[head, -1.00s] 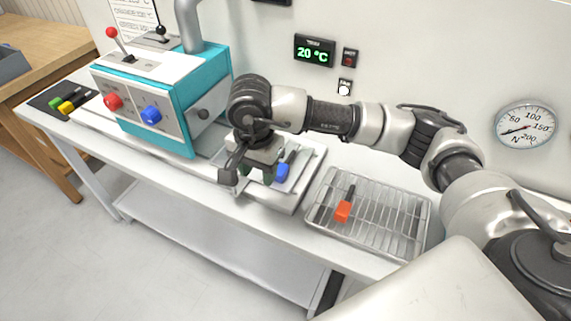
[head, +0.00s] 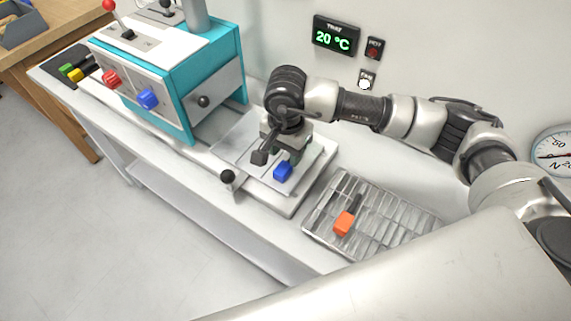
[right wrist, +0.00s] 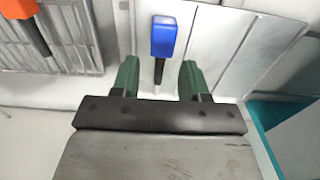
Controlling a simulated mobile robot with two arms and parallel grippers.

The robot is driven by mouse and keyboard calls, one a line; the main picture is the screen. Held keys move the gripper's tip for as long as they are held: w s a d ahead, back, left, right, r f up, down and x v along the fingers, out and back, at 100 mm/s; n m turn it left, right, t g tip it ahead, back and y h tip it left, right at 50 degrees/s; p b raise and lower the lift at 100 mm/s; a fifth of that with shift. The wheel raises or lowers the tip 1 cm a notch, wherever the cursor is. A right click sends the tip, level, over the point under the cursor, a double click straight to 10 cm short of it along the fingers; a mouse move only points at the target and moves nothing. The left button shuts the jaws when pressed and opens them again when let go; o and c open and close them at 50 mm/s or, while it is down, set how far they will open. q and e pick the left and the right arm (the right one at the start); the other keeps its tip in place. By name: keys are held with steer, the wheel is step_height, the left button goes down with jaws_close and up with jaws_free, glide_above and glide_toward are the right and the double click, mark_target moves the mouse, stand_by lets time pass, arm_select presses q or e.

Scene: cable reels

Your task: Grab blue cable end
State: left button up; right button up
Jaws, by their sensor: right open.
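A blue cable end (head: 283,171), a block with a thin dark stem, lies on a light metal tray plate (head: 232,152) in the middle of the bench. In the right wrist view the blue block (right wrist: 163,37) is ahead of the fingertips, its stem pointing back between them. My right gripper (right wrist: 158,78) is open and empty, its two green fingers on either side of the stem's line. In the head view my right gripper (head: 281,152) is just above and behind the blue block, partly hidden by its own wrist. My left gripper is not in view.
An orange block (head: 345,222) with a dark stem lies on a wire rack (head: 400,226) to the right. A teal machine (head: 180,85) with red and blue knobs stands to the left. A black-knobbed handle (head: 227,177) sits at the tray's front edge.

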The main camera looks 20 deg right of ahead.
mark_target(285, 164)
steer(key=shift+f, duration=0.3)
step_height(285, 164, down, 4)
steer(key=shift+w+f+p, duration=0.15)
steer(key=shift+f+p, duration=0.05)
steer(key=shift+p, duration=0.95)
steer(key=shift+f, duration=0.45)
steer(key=shift+c, duration=0.3)
steer(key=c, duration=0.6)
steer(key=shift+c, duration=0.2)
steer(key=shift+r, duration=0.1)
